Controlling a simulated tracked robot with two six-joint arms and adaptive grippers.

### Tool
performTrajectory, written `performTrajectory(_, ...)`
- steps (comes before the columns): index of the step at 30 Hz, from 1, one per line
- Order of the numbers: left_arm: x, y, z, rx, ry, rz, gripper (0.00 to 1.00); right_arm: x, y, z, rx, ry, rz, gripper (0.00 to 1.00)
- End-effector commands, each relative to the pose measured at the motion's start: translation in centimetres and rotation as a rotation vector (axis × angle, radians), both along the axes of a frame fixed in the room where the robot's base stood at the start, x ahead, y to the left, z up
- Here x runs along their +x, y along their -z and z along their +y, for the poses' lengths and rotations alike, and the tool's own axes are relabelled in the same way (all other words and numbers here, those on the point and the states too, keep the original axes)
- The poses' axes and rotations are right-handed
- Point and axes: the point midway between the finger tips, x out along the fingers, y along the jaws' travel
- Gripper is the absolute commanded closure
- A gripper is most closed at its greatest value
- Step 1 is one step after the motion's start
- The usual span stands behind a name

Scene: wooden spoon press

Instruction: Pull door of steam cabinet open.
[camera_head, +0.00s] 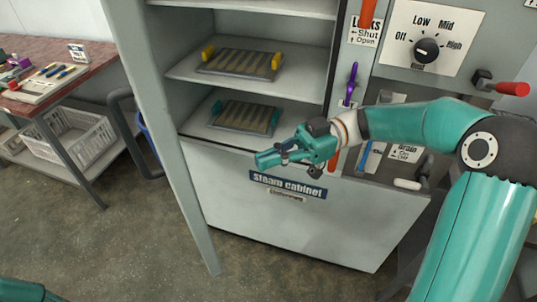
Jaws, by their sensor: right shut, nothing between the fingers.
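The steam cabinet (235,190) stands in the middle, with a "Steam cabinet" label on its lower front. Its shelves are exposed. The door (168,130) looks swung open to the left and shows nearly edge-on as a tall grey panel. A dark loop handle (116,98) shows to the left of the panel. My right gripper (262,160) is shut and empty in front of the cabinet, just above the label and apart from the door. Only a teal piece of my left arm shows at the bottom left; its gripper is out of view.
Two shelf trays, an upper one with yellow ends (240,64) and a lower one with teal ends (245,117), sit inside. A dial (426,50), a red-ended lever (512,88) and a purple lever (352,80) are at right. A table (95,60) and white crate (75,140) stand left.

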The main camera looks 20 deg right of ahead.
Motion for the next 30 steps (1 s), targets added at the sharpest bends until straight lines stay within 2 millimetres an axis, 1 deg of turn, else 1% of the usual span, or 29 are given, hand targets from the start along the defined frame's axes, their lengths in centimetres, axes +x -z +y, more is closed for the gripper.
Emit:
performTrajectory(1,0.0,-0.6,0.0,0.0,0.0,0.0,1.0,-0.1,-0.3,1.1,0.0,-0.005,0.001,1.0)
performTrajectory(9,0.0,-2.2,0.0,0.0,0.0,0.0,1.0,-0.5,-0.3,6.7,-0.001,-0.006,0.003,1.0)
performTrajectory(12,0.0,-2.9,0.0,0.0,0.0,0.0,1.0,-0.5,-0.3,8.4,-0.001,-0.004,0.004,1.0)
performTrajectory(15,0.0,-3.3,0.0,0.0,0.0,0.0,1.0,-0.6,-0.2,9.7,-0.002,-0.003,0.004,1.0)
performTrajectory(18,0.0,-3.6,0.0,0.0,0.0,0.0,1.0,-0.6,-0.1,10.5,-0.002,-0.003,0.004,1.0)
performTrajectory(21,0.0,-3.7,0.0,0.0,0.0,0.0,1.0,-0.6,0.0,10.9,-0.003,-0.001,0.003,1.0)
performTrajectory(29,0.0,-3.6,0.0,0.0,0.0,0.0,1.0,-0.6,0.1,11.0,-0.002,-0.001,0.003,1.0)
performTrajectory(30,0.0,-3.7,0.0,0.0,0.002,0.0,1.0,-0.6,0.1,10.6,-0.003,0.0,0.002,1.0)
